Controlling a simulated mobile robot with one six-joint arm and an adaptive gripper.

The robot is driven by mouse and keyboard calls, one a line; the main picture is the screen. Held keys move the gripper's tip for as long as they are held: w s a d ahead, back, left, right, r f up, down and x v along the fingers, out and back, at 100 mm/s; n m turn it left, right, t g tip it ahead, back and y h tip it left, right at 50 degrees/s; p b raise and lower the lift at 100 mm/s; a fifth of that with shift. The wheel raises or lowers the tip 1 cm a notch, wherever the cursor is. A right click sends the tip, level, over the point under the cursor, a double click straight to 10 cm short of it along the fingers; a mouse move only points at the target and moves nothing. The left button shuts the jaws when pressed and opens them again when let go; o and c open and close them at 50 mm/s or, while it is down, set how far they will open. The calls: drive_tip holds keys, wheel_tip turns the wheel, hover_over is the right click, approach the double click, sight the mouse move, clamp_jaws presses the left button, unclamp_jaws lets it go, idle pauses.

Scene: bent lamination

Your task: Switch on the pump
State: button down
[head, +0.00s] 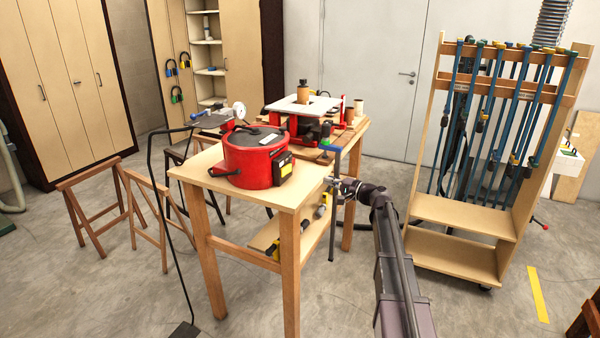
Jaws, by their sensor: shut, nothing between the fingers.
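The pump appears to be the red round machine (253,160) with a black top and a black box on its front right side. It stands on a small wooden table (215,172). A small light patch shows on its top, but I cannot make out a switch or its state. My gripper (332,183) is shut and empty. In the picture it is just right of the table's right edge, to the right of the pump and apart from it. My arm reaches up to it from the bottom right.
A second bench behind holds a red machine with a pale top (302,105). A black cable (168,230) runs down left to a floor pedal (185,329). Wooden trestles (92,205) stand left. A clamp rack (462,205) stands right. Floor at front right is mostly clear.

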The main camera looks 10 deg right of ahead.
sight(286, 170)
drive_tip(key=shift+a, duration=0.1)
drive_tip(key=x, duration=1.4)
